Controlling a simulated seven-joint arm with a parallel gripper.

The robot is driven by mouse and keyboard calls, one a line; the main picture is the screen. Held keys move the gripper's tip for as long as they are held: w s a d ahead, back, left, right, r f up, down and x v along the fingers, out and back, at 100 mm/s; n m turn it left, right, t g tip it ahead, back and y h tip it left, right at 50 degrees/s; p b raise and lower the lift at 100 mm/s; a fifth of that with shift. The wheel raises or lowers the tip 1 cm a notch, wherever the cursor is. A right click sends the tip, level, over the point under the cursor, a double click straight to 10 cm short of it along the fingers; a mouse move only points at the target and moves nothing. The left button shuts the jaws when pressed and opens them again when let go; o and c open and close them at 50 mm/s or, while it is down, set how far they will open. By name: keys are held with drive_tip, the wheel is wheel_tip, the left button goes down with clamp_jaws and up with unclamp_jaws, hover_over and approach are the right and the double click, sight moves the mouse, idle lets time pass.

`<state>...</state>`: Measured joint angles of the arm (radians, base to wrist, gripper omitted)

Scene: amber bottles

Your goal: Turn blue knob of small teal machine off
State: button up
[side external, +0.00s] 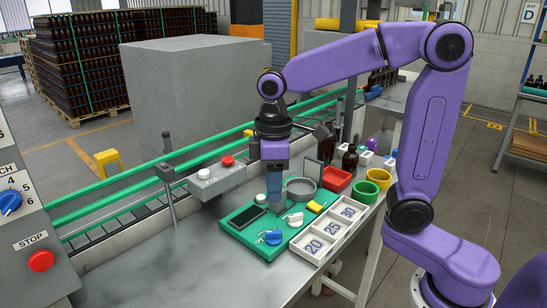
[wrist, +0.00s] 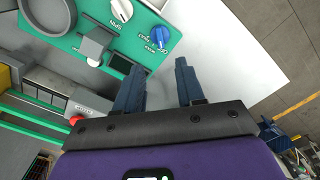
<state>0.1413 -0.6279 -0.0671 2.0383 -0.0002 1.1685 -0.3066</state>
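The small teal machine (side external: 234,226) lies flat on the metal table; its face also fills the upper left of the wrist view (wrist: 90,42). Its blue knob (side external: 272,237) is at the front edge; in the wrist view the blue knob (wrist: 162,36) sits by the MODE label with its pointer line toward the upper right. A white knob (side external: 295,219), marked SPIN, sits beside it, and a dark screen (side external: 246,217) is on the face. My gripper (wrist: 160,65) is open and empty, pointing down above the machine's far part; in the side view (side external: 274,199) it is apart from the blue knob.
A white tray (side external: 304,255) numbered 20, 25, 30 adjoins the machine's right. A grey round dish (side external: 301,190), red bin (side external: 337,181) and green and yellow cups stand behind. A larger panel with another blue knob (side external: 11,202) stands at left. The front table is clear.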

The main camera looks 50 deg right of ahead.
wheel_tip(320, 180, up, 6)
drive_tip(key=shift+f, duration=0.1)
idle(0.4)
drive_tip(key=s+d+f+n, duration=0.1)
drive_tip(key=s+d+f, duration=0.1)
drive_tip(key=s+f, duration=0.4)
drive_tip(key=s+d+f+n, duration=0.2)
drive_tip(key=s+f, duration=0.4)
drive_tip(key=s, duration=0.8)
drive_tip(key=shift+s+d+n, duration=0.2)
drive_tip(key=shift+d+n, duration=0.1)
drive_tip(key=shift+d, duration=0.3)
idle(1.4)
